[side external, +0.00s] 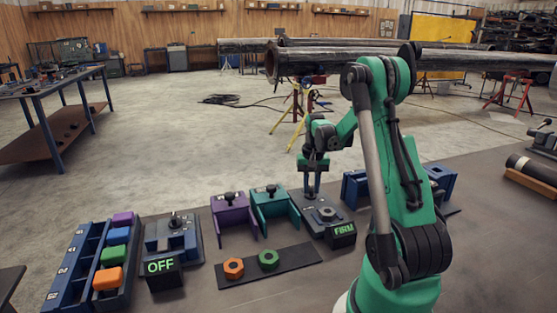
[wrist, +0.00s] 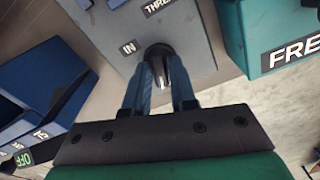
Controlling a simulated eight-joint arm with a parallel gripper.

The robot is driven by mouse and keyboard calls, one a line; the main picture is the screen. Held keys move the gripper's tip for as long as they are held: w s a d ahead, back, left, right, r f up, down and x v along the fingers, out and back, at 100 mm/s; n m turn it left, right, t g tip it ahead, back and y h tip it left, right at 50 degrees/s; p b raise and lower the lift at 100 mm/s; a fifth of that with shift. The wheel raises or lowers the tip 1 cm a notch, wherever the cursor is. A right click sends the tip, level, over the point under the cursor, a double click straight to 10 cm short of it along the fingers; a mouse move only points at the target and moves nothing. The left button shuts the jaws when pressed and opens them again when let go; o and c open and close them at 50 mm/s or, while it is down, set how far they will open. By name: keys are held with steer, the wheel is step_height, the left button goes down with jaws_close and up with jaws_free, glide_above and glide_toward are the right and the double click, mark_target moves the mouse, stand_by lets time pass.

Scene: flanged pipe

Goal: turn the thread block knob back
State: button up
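The thread block (wrist: 185,32) is grey, with a partly cut-off "THRE" label and an "IN" label in the wrist view. Its dark knob (wrist: 158,51) stands up from the face. My gripper (wrist: 160,68) is over this block, with one finger on each side of the knob and very little room between. I cannot tell whether the fingers press on it. In the side view my gripper (side external: 312,192) points down at the grey block (side external: 323,214), close to its top; the fingertips hide part of it. The knob's turn angle is unclear.
A black display (side external: 342,229) reading "FIRM" stands in front of the block. A teal holder (side external: 272,208) and a purple holder (side external: 232,216) are on the left. A display reading "OFF" (side external: 162,267) is farther left. Orange and green nuts (side external: 268,259) lie on a dark strip.

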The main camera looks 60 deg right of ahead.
mark_target(311, 188)
jaws_close()
steer(key=shift+n, duration=1.9)
steer(key=o, duration=0.5)
jaws_free()
steer(key=shift+r, duration=2.85)
